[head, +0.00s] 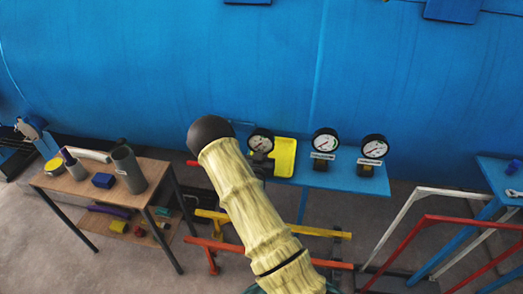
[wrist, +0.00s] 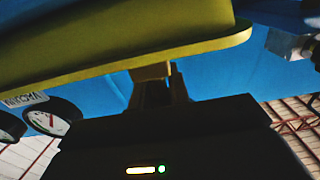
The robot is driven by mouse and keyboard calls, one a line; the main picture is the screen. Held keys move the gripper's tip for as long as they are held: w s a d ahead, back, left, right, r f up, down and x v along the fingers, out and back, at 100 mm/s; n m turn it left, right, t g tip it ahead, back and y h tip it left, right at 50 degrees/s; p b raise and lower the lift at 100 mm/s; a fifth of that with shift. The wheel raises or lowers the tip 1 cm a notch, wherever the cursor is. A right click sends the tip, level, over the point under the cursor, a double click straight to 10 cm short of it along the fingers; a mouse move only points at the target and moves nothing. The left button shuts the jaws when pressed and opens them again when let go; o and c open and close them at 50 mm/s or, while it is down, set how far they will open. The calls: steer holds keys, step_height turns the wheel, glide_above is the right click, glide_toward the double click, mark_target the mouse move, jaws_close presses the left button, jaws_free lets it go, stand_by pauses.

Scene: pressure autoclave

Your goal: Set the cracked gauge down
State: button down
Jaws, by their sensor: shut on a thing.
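The leftmost gauge (head: 261,142), round with a white face and black rim, is at the left end of the yellow tray (head: 284,176) in the head view. I take it as the cracked gauge; cracks are too small to make out. My gripper (head: 262,163) is shut on it, partly hidden behind my arm. In the wrist view, which is upside down, my dark gripper (wrist: 160,88) is close to the tray (wrist: 215,42). A small yellowish piece shows at the fingertips. Most of the gauge is hidden there, and I cannot tell whether it touches the tray.
Two other gauges (head: 324,141) (head: 374,147) stand right of the tray along the blue shelf (head: 340,180). The large blue vessel (head: 400,80) is close behind. A wooden table (head: 80,186) with tools is at left. Red and white rails (head: 415,215) stand at right.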

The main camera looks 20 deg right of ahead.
steer(key=shift+d+f, duration=0.15)
steer(key=shift+d, duration=0.05)
steer(key=c, duration=1.3)
jaws_free()
steer(key=shift+s, duration=0.1)
steer(key=b+v, duration=0.4)
steer(key=v, duration=0.8)
steer(key=shift+a, duration=0.1)
